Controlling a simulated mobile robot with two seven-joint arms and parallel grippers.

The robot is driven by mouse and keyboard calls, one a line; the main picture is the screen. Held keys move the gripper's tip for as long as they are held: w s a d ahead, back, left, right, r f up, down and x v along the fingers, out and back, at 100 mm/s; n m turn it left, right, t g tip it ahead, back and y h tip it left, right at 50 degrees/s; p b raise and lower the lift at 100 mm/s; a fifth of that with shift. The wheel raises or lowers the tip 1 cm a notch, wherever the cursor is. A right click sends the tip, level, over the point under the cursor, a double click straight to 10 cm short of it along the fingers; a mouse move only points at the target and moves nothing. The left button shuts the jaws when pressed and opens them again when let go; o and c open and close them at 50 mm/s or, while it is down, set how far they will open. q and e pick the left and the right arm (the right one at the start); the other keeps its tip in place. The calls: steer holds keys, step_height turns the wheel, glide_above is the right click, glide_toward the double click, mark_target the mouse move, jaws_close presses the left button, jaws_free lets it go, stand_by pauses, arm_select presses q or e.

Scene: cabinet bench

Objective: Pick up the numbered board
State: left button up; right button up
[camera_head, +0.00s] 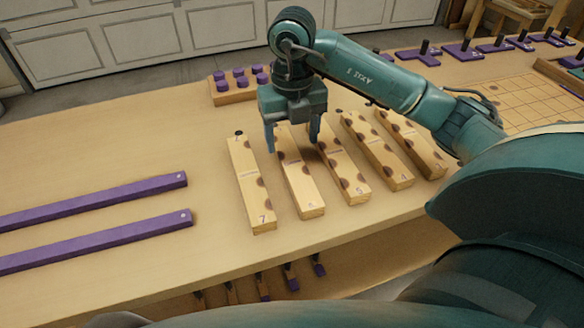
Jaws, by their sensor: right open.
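Several long wooden boards with dark round notches lie side by side on the bench. The leftmost board (250,190) bears a 7. The second board (303,190) has a number too small to read surely. The third board (346,175), the fourth board (377,152) and the rightmost board (420,150) lie to its right. My right gripper (292,145) is open and points down over the far half of the second board, one finger on each side of it. I cannot tell whether the fingers touch it. My left gripper is out of view.
A wooden block with purple pegs (236,87) stands behind the boards. Two purple bars (110,235) lie at the left. A gridded board (520,102) and purple pieces with black handles (462,51) are at the right. Bare bench lies left of the boards.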

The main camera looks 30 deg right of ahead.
mark_target(293, 163)
steer(key=shift+d+f, duration=0.1)
steer(key=shift+f, duration=3.5)
steer(key=shift+c, duration=0.4)
steer(key=c, duration=1.1)
